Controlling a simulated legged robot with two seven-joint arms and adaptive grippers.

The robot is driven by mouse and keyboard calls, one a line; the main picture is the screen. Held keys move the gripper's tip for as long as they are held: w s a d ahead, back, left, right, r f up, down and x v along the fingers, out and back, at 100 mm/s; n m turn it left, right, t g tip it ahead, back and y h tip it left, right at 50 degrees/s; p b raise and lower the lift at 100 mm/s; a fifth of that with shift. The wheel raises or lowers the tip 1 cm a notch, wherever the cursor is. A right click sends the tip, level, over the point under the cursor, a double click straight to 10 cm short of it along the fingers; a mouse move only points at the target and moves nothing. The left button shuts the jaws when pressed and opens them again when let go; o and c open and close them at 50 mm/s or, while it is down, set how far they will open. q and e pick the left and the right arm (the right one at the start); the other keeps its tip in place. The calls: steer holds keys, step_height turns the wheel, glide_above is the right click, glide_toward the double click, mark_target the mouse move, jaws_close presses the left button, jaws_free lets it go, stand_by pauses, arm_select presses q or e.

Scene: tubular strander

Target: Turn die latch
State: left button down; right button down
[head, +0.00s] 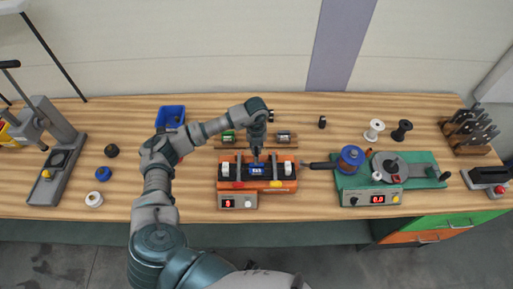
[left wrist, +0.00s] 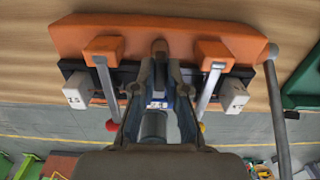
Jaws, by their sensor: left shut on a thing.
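The orange machine (head: 232,186) stands on the bench in the middle of the head view, and its orange body (left wrist: 230,30) fills the top of the left wrist view. My left gripper (head: 256,161) points down onto the machine's middle. In the left wrist view my gripper (left wrist: 160,72) has its fingers closed around a dark upright piece (left wrist: 159,47), which looks like the die latch. The fingers hide most of it, so its angle is unclear. A blue-and-white part (left wrist: 157,104) shows between the fingers. My right gripper is not in view.
White blocks (left wrist: 75,91) and metal bars with orange ends (left wrist: 103,47) flank the fingers. A dark-handled rod (head: 318,165) runs right toward a green machine (head: 418,160) with a blue spool (head: 351,157). A blue bin (head: 171,115) stands left. Bench space around the small spools is free.

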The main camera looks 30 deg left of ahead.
mark_target(256, 149)
arm_select(q)
steer(key=c, duration=1.2)
jaws_free()
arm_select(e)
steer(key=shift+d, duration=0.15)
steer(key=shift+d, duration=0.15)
arm_select(q)
step_height(256, 149, up, 12)
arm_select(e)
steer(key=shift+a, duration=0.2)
arm_select(q)
steer(key=shift+a+f, duration=0.1)
steer(key=shift+f, duration=0.05)
